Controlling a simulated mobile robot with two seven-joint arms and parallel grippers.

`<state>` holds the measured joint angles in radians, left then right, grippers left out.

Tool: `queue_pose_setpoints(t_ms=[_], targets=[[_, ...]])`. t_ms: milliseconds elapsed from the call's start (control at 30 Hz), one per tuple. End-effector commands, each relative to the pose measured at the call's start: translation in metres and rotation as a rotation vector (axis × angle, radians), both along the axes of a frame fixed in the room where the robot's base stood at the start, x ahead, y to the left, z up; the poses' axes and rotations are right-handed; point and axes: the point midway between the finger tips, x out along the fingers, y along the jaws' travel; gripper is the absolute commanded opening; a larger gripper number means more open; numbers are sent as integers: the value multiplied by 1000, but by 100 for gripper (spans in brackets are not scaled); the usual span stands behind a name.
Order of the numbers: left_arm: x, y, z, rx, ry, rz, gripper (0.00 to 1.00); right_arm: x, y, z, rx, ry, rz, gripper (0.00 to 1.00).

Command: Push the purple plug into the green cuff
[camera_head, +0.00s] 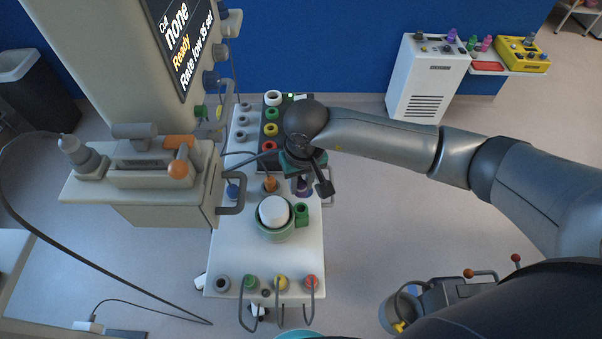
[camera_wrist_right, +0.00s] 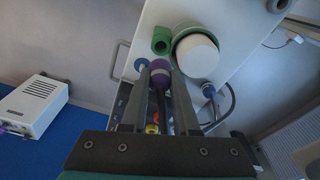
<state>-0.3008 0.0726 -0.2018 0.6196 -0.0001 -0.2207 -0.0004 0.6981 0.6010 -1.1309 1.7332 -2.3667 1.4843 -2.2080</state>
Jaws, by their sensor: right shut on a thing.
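The purple plug (camera_head: 304,190) is partly hidden under my right gripper (camera_head: 318,178) in the head view. In the wrist view the purple plug (camera_wrist_right: 160,69) sits between the two fingers of my right gripper (camera_wrist_right: 161,76), which is shut on it. A dark stem or cable runs back from the plug between the fingers. The green cuff (camera_head: 302,214) is a small green block with a dark hole, beside a green cup with a white top. It also shows in the wrist view (camera_wrist_right: 162,40), just beyond the plug, with a small gap apparent.
The green cup with the white top (camera_head: 274,213) stands beside the cuff on the pale panel (camera_head: 240,262). A grey column unit with orange knobs (camera_head: 165,175) rises on the left. Several coloured sockets and looped cables line the panel's front edge. A white cabinet (camera_head: 419,80) stands farther back.

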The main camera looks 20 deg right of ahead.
Motion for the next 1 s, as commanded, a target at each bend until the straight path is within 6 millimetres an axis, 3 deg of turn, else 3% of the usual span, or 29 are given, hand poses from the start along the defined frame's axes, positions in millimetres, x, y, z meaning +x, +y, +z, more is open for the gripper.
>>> queue_pose_setpoints(t_ms=[533, 1000], targets=[[0, 5, -26, 6, 1, -1, 50, -1, 1, -42, 2, 1, 0, 0], [1, 6, -27, 8, -2, 0, 50, 0, 0, -44, 1, -1, 0, 0]])
